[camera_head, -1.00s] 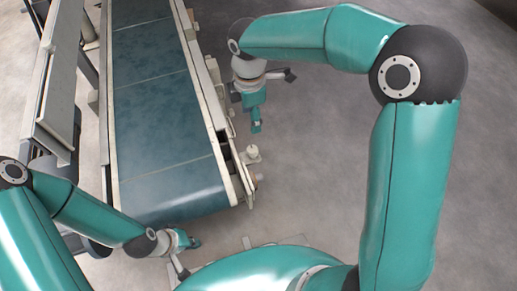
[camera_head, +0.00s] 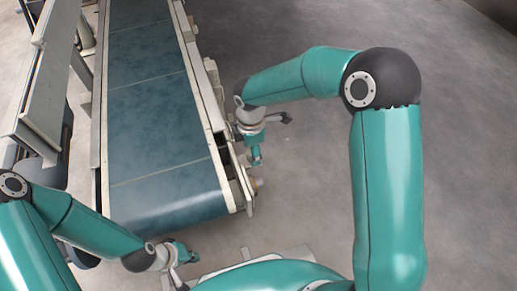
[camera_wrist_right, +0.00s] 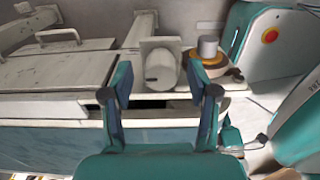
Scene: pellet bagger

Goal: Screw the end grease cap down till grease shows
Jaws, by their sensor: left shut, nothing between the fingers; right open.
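My right gripper (camera_head: 257,162) hangs beside the near right corner of the conveyor. In the right wrist view its two fingers (camera_wrist_right: 159,66) stand apart and empty. A pale cylinder with a square plate (camera_wrist_right: 160,66) shows between and beyond them. Just right of the right fingertip is a short grey cap-like cylinder (camera_wrist_right: 208,46) on an orange-brown round base; I cannot tell for certain which is the end grease cap. No grease is clearly visible. In the head view the gripper covers much of this corner. My left gripper (camera_head: 190,256) is shut and empty near the belt's front end.
The conveyor's blue-green belt (camera_head: 150,130) runs away from me, with a pale side frame (camera_head: 210,105) along its right. Pale panels (camera_head: 45,85) stand at the left. Grey floor (camera_head: 460,130) is open to the right.

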